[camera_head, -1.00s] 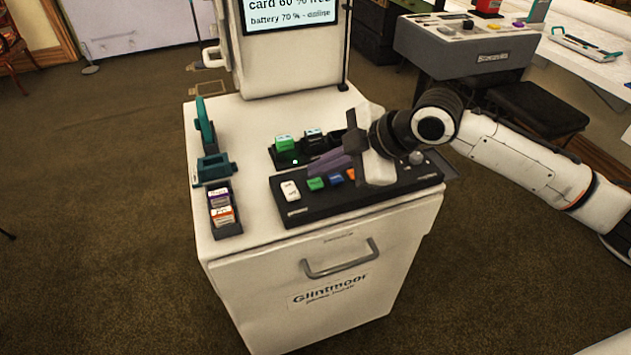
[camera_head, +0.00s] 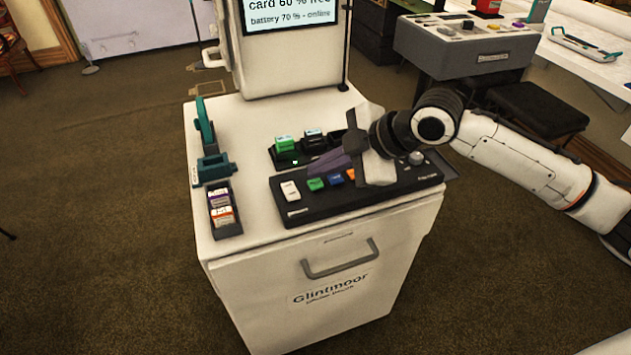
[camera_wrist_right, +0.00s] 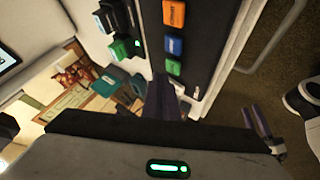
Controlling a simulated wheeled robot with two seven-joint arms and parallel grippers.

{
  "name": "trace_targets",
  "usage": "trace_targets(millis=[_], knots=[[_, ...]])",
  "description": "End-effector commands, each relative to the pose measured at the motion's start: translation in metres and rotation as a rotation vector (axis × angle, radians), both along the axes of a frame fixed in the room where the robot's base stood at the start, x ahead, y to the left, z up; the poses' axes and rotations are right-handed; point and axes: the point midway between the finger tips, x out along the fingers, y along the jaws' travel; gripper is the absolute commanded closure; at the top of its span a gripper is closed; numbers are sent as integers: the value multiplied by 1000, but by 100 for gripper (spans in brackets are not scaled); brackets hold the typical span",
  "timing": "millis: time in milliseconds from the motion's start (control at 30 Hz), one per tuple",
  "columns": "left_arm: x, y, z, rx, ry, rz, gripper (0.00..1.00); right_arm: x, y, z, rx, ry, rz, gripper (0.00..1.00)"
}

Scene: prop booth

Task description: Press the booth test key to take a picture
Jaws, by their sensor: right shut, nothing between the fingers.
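The booth's white cabinet (camera_head: 240,125) carries a black control panel (camera_head: 385,185) along its front edge. On the panel are a white switch (camera_head: 290,190), a green key (camera_head: 316,184), a blue key (camera_head: 335,180) and an orange key (camera_head: 351,174), partly behind my gripper. I cannot read which is the test key. My right gripper (camera_head: 326,163) is shut and empty, its purple-grey fingers over the panel's back edge, behind the green and blue keys. The right wrist view shows the orange (camera_wrist_right: 174,13), blue (camera_wrist_right: 173,45) and green (camera_wrist_right: 173,68) keys.
A dock with green (camera_head: 284,143) and black blocks stands behind the panel. A teal stand (camera_head: 212,165) and a card rack (camera_head: 225,228) are at the left. The screen (camera_head: 290,14) reads "card 60 % free, battery 70 % - online". A grey console (camera_head: 465,55) is behind my arm.

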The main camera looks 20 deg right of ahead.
Motion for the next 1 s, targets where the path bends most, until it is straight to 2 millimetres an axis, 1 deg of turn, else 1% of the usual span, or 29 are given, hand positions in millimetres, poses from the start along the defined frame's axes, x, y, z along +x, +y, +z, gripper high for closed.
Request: trace_targets(millis=[400,567,800,1000], knots=[[-7,0,-3,-1,13,0,65,0,0,0,0,0,0,100],[-6,0,-2,-1,13,0,65,0,0,-1,0,1,1,100],[-6,0,2,-1,12,0,65,0,0,-8,1,1,1,100],[-2,-1,4,-1,4,0,65,0,0,-9,0,0,0,100]])
